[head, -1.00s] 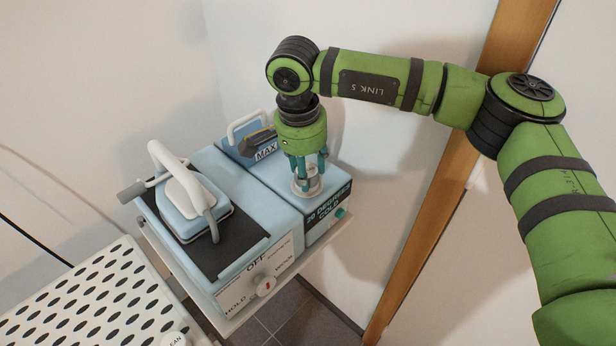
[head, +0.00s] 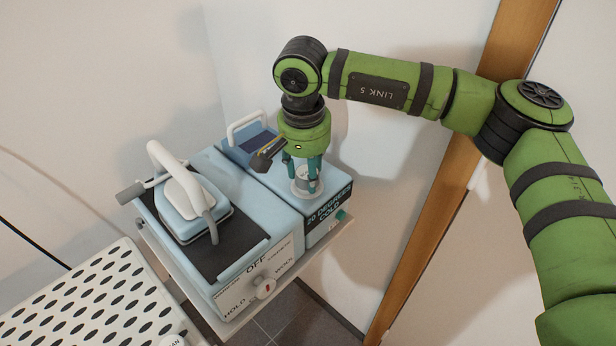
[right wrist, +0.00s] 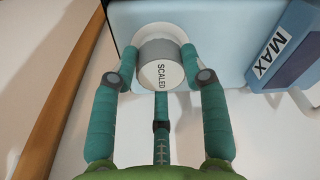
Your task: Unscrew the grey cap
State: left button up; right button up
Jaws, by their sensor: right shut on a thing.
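The grey cap (right wrist: 158,66) has a white top lettered "SCALED" and sits within a white ring on the light blue box (head: 335,181) marked "20 degrees cold". It also shows in the head view (head: 303,183), low between the fingers. My right gripper (head: 305,186) points straight down from above, its teal fingers around the cap. In the right wrist view the gripper (right wrist: 159,75) is shut on the cap, with fingers at its left and right sides and a third below it. My left gripper is not in view.
Left of the cap stands an iron (head: 190,208) on a dark pad over a larger blue unit with a dial (head: 265,288). A white handle (head: 248,126) rises behind the cap. A perforated white board (head: 85,300) lies at lower left; walls are close behind.

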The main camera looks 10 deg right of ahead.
aim_at(307, 173)
jog(key=shift+r+p, duration=0.3)
jog(key=shift+r, duration=0.45)
jog(key=shift+r+p, duration=0.55)
jog(key=shift+r, duration=0.4)
